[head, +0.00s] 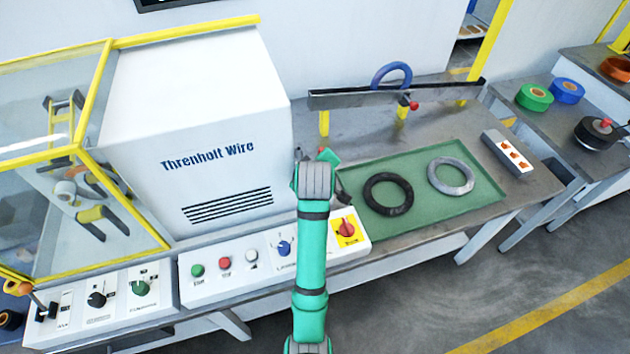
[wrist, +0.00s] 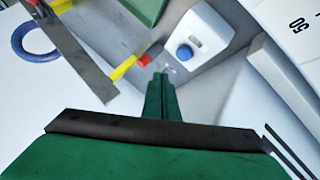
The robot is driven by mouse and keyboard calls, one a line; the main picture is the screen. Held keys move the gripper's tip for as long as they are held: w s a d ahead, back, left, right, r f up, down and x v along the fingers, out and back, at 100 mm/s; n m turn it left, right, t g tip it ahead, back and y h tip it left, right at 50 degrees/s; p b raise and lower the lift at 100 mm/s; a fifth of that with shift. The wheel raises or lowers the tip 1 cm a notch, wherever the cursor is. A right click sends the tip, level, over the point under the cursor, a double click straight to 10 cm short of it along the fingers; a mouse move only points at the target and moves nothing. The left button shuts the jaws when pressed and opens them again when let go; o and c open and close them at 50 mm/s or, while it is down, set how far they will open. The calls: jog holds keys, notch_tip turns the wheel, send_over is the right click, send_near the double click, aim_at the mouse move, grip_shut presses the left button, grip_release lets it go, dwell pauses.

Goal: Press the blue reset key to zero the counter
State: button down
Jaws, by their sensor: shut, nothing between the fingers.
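The blue reset key (wrist: 184,52) is a round blue button on a small pale counter box (wrist: 208,22) in the wrist view. A small white display window (wrist: 195,36) sits beside the key. My gripper (wrist: 162,76) is shut and empty. Its fingertips are just below and left of the key in the wrist view, with a visible gap in the picture; depth to it is hard to judge. In the head view my green arm covers this spot, and I cannot make out the counter, the key or the fingertips there.
A white machine (head: 205,130) stands left of my arm, with a control panel (head: 215,268) along its front. A green mat (head: 455,212) with a black ring (head: 388,208) and a grey ring (head: 472,177) lies to the right. A dark rail (head: 350,97) stands behind it.

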jog(key=shift+f, duration=1.75)
jog(key=shift+d, duration=0.1)
jog(key=shift+f, duration=0.15)
dwell(0.6)
jog(key=shift+f, duration=0.25)
jog(key=shift+w+f, duration=0.1)
jog(key=shift+f, duration=0.05)
dwell(0.4)
